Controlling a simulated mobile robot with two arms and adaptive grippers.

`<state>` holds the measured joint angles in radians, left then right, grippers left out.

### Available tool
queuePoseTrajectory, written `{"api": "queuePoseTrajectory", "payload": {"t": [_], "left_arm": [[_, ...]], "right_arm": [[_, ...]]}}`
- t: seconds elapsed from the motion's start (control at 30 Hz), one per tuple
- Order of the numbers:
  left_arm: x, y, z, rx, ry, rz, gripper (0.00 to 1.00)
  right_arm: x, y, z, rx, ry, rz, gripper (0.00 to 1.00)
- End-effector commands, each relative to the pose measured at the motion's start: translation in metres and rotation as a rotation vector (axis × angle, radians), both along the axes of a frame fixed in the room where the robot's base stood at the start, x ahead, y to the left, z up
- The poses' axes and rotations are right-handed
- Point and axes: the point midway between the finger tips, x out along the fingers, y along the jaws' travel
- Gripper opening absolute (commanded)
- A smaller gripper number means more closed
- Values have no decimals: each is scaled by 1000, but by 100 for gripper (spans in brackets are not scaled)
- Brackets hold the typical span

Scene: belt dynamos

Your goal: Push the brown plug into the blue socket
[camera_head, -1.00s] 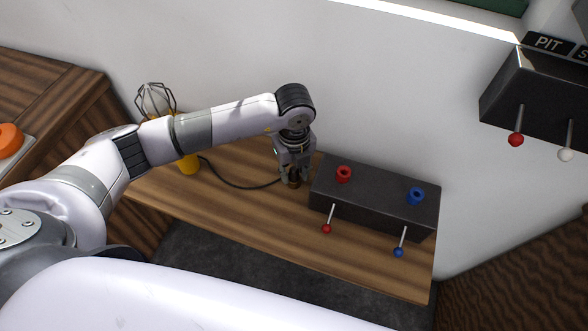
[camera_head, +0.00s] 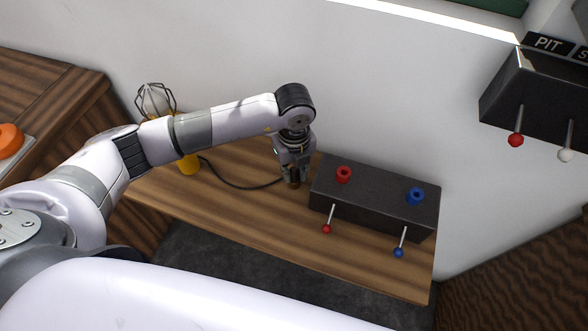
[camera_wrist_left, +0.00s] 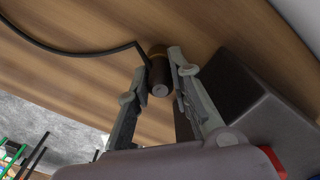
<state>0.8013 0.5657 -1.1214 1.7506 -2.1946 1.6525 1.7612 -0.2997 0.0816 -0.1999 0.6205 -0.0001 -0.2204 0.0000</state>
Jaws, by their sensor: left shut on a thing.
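The brown plug (camera_head: 295,184) stands on the wooden shelf, just left of the black box. In the left wrist view the plug (camera_wrist_left: 160,76) sits between the fingers, its black cable running off to the left. My left gripper (camera_head: 293,176) points down and is shut on the plug; it also shows in the left wrist view (camera_wrist_left: 158,82). The blue socket (camera_head: 415,196) is on top of the black box near its right end, with nothing in it. My right gripper does not show.
The black box (camera_head: 372,196) also bears a red socket (camera_head: 344,174), a red-tipped lever (camera_head: 327,228) and a blue-tipped lever (camera_head: 398,252). A yellow caged lamp (camera_head: 188,163) stands at the shelf's left. A second lever box (camera_head: 535,98) hangs on the wall at right.

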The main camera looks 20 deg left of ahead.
Motion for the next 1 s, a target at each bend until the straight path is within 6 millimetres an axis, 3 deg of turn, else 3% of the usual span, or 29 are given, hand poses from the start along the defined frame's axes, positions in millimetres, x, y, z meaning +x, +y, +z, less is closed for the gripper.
{"api": "queuePoseTrajectory", "payload": {"t": [0.27, 1.0], "left_arm": [[0, 0, 4, -1, -1, 0, 0], [0, 0, 46, 0, 0, 0, 0]], "right_arm": [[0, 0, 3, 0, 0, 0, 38], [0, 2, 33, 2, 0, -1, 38]]}}
